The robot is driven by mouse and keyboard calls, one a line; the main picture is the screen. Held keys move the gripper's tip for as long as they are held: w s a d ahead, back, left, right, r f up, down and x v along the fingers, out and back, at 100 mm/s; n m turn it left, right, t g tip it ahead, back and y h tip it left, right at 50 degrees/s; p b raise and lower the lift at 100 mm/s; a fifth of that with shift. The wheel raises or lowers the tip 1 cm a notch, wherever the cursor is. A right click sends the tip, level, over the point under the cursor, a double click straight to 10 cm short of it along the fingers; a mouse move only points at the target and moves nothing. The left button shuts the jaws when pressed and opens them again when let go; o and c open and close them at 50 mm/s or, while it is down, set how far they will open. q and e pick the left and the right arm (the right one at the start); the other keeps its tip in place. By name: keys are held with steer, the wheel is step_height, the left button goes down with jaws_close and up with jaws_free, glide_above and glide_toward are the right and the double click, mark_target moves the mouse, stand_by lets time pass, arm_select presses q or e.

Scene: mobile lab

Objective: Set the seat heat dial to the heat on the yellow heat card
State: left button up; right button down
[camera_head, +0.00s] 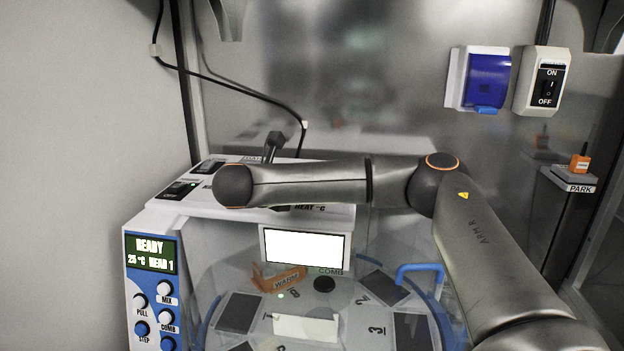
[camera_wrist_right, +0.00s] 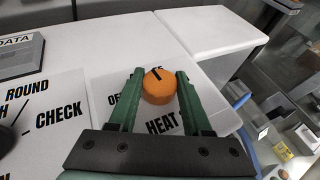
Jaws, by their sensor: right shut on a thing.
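The seat heat dial is an orange round knob (camera_wrist_right: 159,88) on a white panel, seen in the right wrist view. A black pointer line marks its top, toward the far side. My right gripper (camera_wrist_right: 160,84) has its green fingers on both sides of the knob and is shut on it. Beside it I read "HEAT" and part of "OFF"; the other marks around the knob are hidden or too small to read. In the head view my right arm covers the dial, and only the "HEAT °C" lettering shows below the arm. I see no yellow heat card. My left gripper is not in view.
The machine's display (camera_head: 151,254) reads "READY, 25 °C, HEAD 1". A blank white panel (camera_head: 304,248) faces me below the arm. A clear-covered carousel with dark pads (camera_head: 239,312) lies below.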

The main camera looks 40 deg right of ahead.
steer(key=m+g+p, duration=0.1)
steer(key=m+g, duration=0.2)
steer(key=shift+w+r+g, duration=0.1)
steer(key=shift+r+g, duration=0.05)
steer(key=shift+g, duration=0.25)
steer(key=shift+m+g+y, duration=0.3)
steer(key=shift+m+g, duration=1.3)
steer(key=shift+g, duration=0.1)
steer(key=shift+f+m+g, duration=0.25)
steer(key=shift+m+g, duration=0.15)
steer(key=shift+g, duration=0.1)
steer(key=shift+c, duration=1.7)
jaws_free()
steer(key=shift+r, duration=0.1)
